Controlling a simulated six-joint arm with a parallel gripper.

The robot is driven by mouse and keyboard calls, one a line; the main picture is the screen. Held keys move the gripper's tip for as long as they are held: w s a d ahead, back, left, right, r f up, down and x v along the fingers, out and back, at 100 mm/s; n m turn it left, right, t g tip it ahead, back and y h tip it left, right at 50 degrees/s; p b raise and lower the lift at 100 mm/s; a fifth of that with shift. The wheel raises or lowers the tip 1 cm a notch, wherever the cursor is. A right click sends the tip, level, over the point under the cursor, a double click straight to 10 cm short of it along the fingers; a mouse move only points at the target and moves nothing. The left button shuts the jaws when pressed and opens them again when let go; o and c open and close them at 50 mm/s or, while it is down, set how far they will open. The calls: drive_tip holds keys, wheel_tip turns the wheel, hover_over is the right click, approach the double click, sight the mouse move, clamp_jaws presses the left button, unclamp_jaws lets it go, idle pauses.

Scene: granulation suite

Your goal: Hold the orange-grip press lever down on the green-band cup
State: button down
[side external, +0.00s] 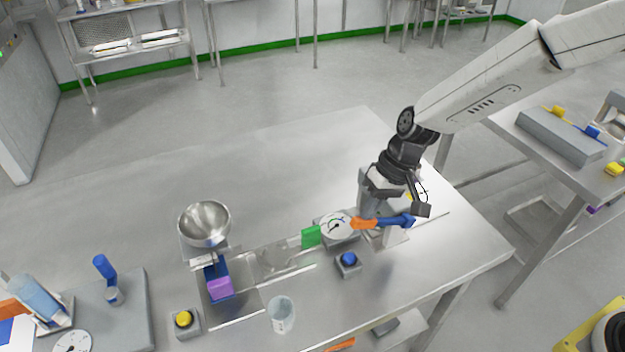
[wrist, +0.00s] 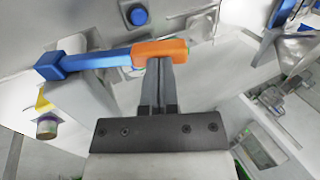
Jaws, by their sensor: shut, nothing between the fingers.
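The press lever has an orange grip (side external: 363,224) and a blue arm (side external: 396,221). It lies roughly level in the side view, and its grip (wrist: 160,51) and blue arm (wrist: 95,62) also show in the wrist view. My gripper (side external: 368,213) is shut and empty, pointing down at the orange grip. In the wrist view its fingertips (wrist: 160,62) meet or nearly meet the grip's edge; contact cannot be told. A green plate (side external: 311,237) stands left of the lever. I cannot make out a cup with a green band.
A round dial (side external: 336,227) sits beside the grip, and a blue button (side external: 348,259) in front of it. A pale cup (side external: 281,315) stands near the front. A steel bowl (side external: 204,223), purple block (side external: 219,287) and yellow button (side external: 183,318) are at left. The table's back is clear.

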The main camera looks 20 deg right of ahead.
sight(360, 218)
drive_tip(key=shift+a+f+h, duration=0.8)
drive_tip(key=shift+f+h, duration=0.25)
drive_tip(key=shift+h, duration=0.05)
drive_tip(key=shift+a+f+h, duration=0.2)
drive_tip(key=shift+f+h, duration=0.25)
drive_tip(key=shift+f, duration=0.05)
drive_tip(key=shift+a+f+h, duration=0.15)
drive_tip(key=shift+f+h, duration=0.3)
drive_tip(key=shift+f, duration=0.05)
drive_tip(key=shift+s+a+f, duration=0.1)
drive_tip(key=shift+a+f, duration=0.05)
drive_tip(key=shift+f, duration=0.45)
drive_tip(key=shift+a+f, duration=0.1)
drive_tip(key=shift+f, duration=0.8)
drive_tip(key=shift+s+f, duration=0.1)
idle(0.5)
wheel_tip(360, 218, up, 15)
drive_tip(key=a, duration=0.2)
drive_tip(key=shift+w, duration=0.25)
drive_tip(key=shift+f, duration=0.1)
idle(0.4)
